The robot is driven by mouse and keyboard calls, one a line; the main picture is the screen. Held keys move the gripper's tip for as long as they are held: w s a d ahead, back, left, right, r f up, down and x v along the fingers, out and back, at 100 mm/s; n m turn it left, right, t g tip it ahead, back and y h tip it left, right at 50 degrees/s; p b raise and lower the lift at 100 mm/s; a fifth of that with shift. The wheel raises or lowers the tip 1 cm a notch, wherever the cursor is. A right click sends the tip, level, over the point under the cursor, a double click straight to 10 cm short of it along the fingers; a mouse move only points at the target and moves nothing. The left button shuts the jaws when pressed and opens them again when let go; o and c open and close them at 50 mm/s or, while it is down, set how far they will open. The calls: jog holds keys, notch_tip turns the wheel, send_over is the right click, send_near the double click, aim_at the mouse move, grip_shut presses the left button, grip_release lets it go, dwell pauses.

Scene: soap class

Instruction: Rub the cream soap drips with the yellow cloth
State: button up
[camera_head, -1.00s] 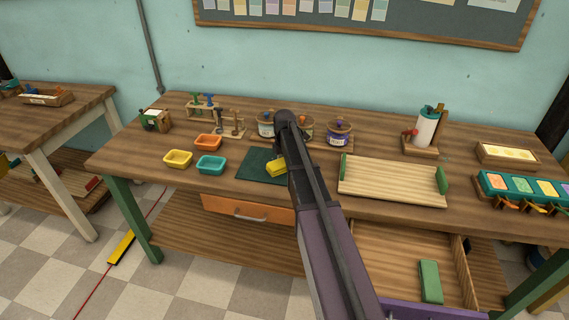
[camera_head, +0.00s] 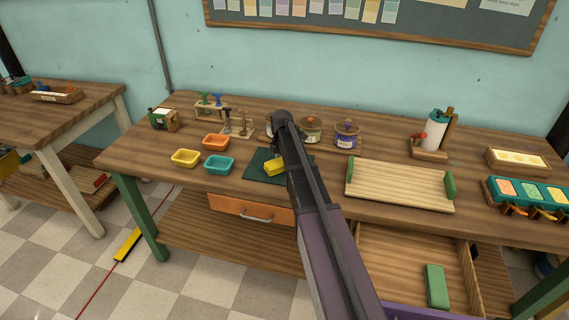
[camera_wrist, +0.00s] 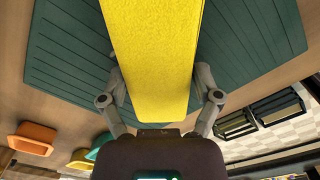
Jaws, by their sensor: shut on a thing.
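The yellow cloth (camera_head: 274,166) is at my gripper, above or on the dark green mat (camera_head: 262,179). In the wrist view the cloth (camera_wrist: 155,60) is a thick yellow pad that fills the middle. My gripper (camera_wrist: 160,92) is shut on it, with one grey finger at each side. The green mat (camera_wrist: 75,60) lies behind the cloth in that view. I cannot tell whether the cloth touches the mat. My arm hides part of the mat in the head view. I cannot make out any cream soap drips in either view.
Orange (camera_head: 215,143), yellow (camera_head: 186,159) and teal (camera_head: 219,166) trays stand left of the mat. Lidded jars (camera_head: 346,137) stand behind my arm. A wooden tray (camera_head: 398,189) with green handles is to the right. An open drawer with a green block (camera_head: 435,286) is below.

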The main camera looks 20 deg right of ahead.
aim_at(273, 161)
dwell(0.3)
jog(key=shift+w+a+f, duration=0.1)
jog(key=shift+w+a, duration=0.4)
jog(key=shift+a, duration=0.3)
jog(key=shift+w+a, duration=0.45)
jog(key=shift+a, duration=0.3)
jog(key=shift+w, duration=0.1)
jog(key=shift+s+d, duration=0.6)
jog(key=shift+d, duration=0.2)
jog(key=shift+s+d, duration=0.55)
jog(key=shift+d, duration=0.25)
jog(key=shift+s+d, duration=0.1)
jog(key=shift+d, duration=0.05)
jog(key=shift+s+d, duration=0.45)
jog(key=shift+d, duration=0.25)
jog(key=shift+s+d, duration=0.4)
jog(key=shift+d, duration=0.25)
